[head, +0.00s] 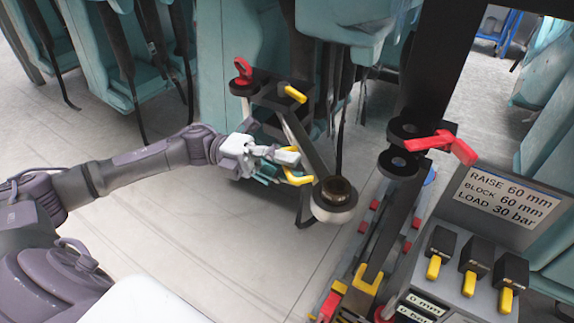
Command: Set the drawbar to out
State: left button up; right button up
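The drawbar (305,142) is a dark bar running from a bracket on the teal car down to a round eye (335,195) with a pale rim. A yellow handle (298,179) sticks out on the left near that eye. My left gripper (285,170) is at this handle, its white and teal fingers apart; whether they touch it is hard to tell. A red-topped pin (242,70) and a small yellow lever (295,94) are on the bracket. A dark coupling (402,150) with a red lever (443,145) faces the eye from the right. My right gripper is not in view.
A control box (455,245) with several yellow-handled switches stands at the lower right, under a sign (510,195) about raise, block and load. A dark rail (375,235) with red and yellow parts runs beside it. Open floor (180,235) lies at the left.

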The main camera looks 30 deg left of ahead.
pick_arm(q)
jog(key=a+f, duration=0.1)
jog(key=a, duration=1.1)
jog(key=shift+s+f, duration=0.25)
jog(key=shift+s, duration=0.05)
